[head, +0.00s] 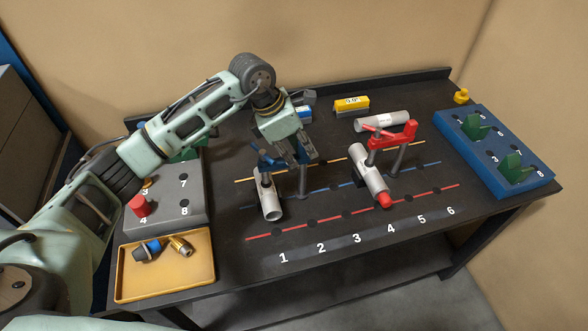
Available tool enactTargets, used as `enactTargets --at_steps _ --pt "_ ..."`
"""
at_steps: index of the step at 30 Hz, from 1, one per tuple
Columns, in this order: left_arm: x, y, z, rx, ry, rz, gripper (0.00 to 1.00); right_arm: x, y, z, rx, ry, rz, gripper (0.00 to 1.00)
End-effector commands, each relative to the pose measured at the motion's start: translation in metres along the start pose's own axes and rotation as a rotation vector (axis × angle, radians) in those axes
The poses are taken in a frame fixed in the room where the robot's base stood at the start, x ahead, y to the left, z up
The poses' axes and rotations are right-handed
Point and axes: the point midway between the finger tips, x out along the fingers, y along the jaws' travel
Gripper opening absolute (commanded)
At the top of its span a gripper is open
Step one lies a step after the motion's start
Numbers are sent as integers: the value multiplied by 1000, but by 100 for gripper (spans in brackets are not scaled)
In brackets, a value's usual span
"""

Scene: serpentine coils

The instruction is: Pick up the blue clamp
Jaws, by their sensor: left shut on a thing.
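The blue clamp (267,159) stands near slot 1 of the black table, beside a grey pipe (268,199). Part of it shows left of my left gripper, and a dark post stands below the fingers. My left gripper (299,160) points down and is shut on the blue clamp; its fingers hide much of the clamp. I cannot tell whether the clamp still touches the pipe or table. My right gripper is not in view.
A red clamp (391,135) stands at a second grey pipe (369,173). A blue block (497,152) with green parts stands at the right. A yellow tray (165,265) with fittings and a grey numbered block (178,212) lie at the left. The front right of the table is clear.

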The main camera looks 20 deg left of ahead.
Motion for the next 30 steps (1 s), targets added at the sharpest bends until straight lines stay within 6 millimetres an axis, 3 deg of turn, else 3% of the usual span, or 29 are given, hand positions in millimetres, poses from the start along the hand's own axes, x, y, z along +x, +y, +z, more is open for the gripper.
enactTargets --at_steps 14,23,30 --pt "-6 1 4 4 -5 4 0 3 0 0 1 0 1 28" --pt "-38 2 17 5 -7 8 0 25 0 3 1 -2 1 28" --pt "-55 -46 48 11 -8 4 0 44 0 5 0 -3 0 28"
